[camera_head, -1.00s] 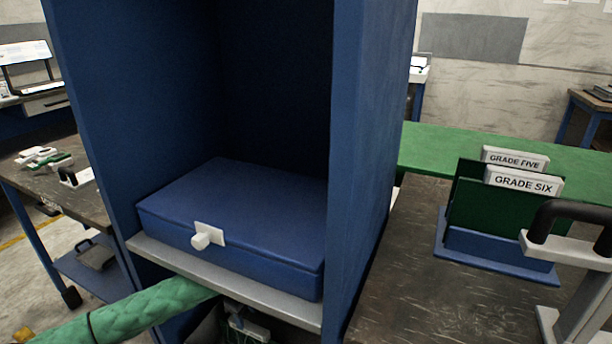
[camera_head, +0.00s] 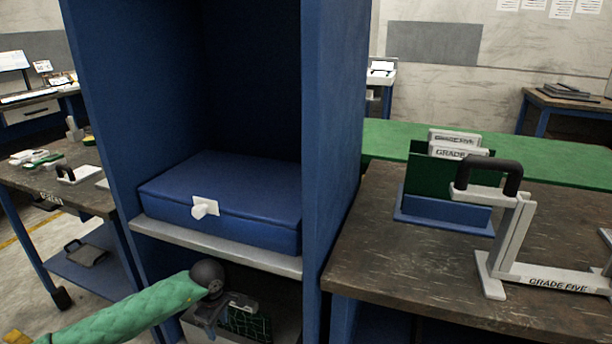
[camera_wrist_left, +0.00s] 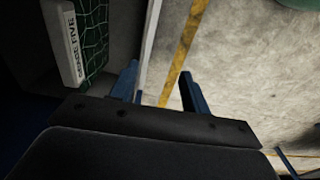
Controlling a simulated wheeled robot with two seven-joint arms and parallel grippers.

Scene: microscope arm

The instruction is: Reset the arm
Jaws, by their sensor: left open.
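A white bracket-like arm (camera_head: 512,238) with a black handle (camera_head: 490,174) stands on the dark table at right in the head view. Its base bears the label "GRADE FIVE". My left gripper (camera_head: 212,322) is low in front of the blue cabinet's lower opening, under the shelf, apart from the white arm. In the left wrist view its two blue fingers (camera_wrist_left: 160,84) are spread with nothing between them. A white "GRADE FIVE" label (camera_wrist_left: 72,48) beside green netting (camera_wrist_left: 93,35) shows left of the fingers there. My right gripper is out of view.
A blue case (camera_head: 225,197) with a white knob sits on the cabinet's shelf (camera_head: 215,247). A blue rack (camera_head: 444,210) with green, grade-labelled folders stands behind the white arm. The table's front left (camera_head: 400,265) is clear. A side bench (camera_head: 75,197) holds several items.

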